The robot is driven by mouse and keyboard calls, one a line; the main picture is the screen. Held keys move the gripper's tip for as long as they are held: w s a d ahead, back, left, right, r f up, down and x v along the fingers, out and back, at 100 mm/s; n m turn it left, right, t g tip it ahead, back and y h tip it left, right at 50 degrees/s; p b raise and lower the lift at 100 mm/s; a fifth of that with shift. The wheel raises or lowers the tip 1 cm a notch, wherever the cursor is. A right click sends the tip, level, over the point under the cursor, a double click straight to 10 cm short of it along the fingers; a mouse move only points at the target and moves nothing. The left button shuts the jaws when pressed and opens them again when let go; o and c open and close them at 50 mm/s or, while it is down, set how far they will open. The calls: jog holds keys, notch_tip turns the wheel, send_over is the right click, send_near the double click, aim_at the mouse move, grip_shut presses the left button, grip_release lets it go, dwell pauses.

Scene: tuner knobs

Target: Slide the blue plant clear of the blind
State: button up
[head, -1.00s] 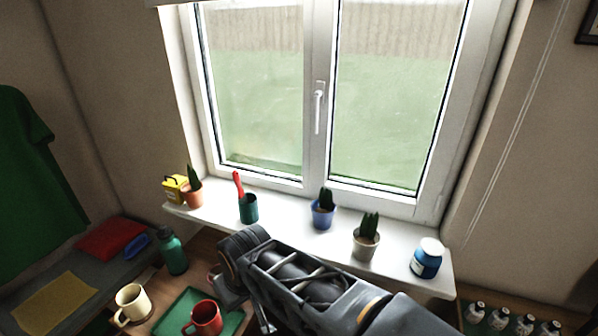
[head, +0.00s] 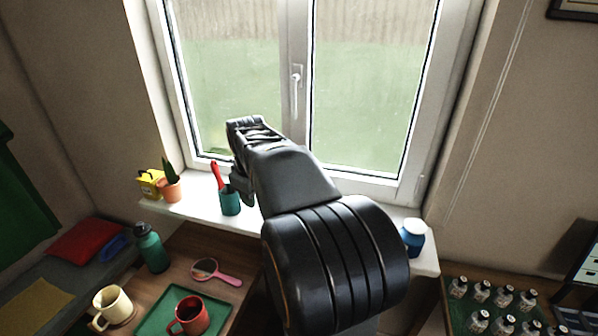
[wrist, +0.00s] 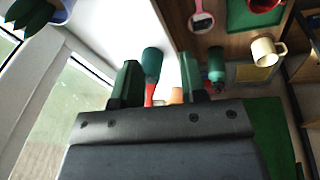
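The blue plant is a dark green plant in a blue pot (wrist: 62,12), cut off by the top left corner of the wrist view. In the head view it is hidden behind my arm. My gripper (wrist: 158,80) is open, its two fingers apart with nothing held between them. It is above the white sill, off to one side of the blue pot and not touching it. The blind itself is out of view; thin pale cords (head: 497,110) hang on the wall right of the window.
Mugs, a green bottle (head: 151,248) and a pink-handled mirror (head: 215,272) are on the table below.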

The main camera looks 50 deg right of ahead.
jog(key=d+n+g, duration=0.1)
jog(key=d, duration=1.5)
jog(key=shift+w+d+n+b, duration=0.2)
jog(key=shift+d+n+b, duration=0.05)
jog(key=shift+n+b, duration=0.2)
jog(key=f, duration=0.4)
jog(key=d+f, duration=0.1)
jog(key=f, duration=0.4)
jog(key=w+d+f+b, duration=0.1)
jog(key=f, duration=0.3)
jog(key=shift+f, duration=0.3)
grip_shut()
